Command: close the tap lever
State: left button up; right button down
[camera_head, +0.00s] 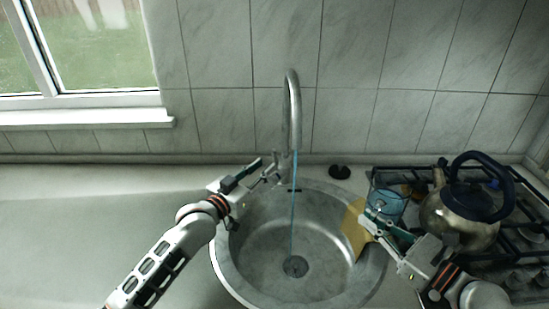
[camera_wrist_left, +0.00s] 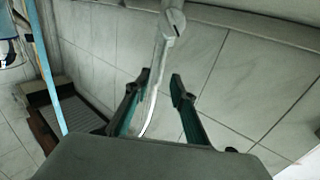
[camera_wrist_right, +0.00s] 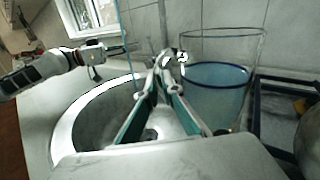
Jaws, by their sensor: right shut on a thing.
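The metal tap (camera_head: 293,115) stands behind the round sink, and a thin blue stream of water (camera_head: 293,215) runs from its spout to the drain. Its small lever (camera_head: 270,173) is at the base, on the left side. My left gripper (camera_head: 250,180) is open just left of the lever; in the left wrist view its fingers (camera_wrist_left: 156,88) are apart, with metal tap parts (camera_wrist_left: 173,22) ahead of them. My right gripper (camera_head: 372,224) is shut at the glass of blue water (camera_head: 387,205); its fingers (camera_wrist_right: 165,75) come together at the glass's near-left side (camera_wrist_right: 215,90).
The sink (camera_head: 255,270) lies between my arms. A yellowish flat thing (camera_head: 352,228) is at its right edge. A kettle (camera_head: 460,215) stands on the hob at the right. A black round item (camera_head: 339,172) lies behind the sink. The left counter (camera_head: 90,210) is clear.

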aim_at(274, 158)
pick_arm(q)
jog(key=shift+b+x, duration=0.3)
jog(key=shift+x, duration=3.25)
grip_shut()
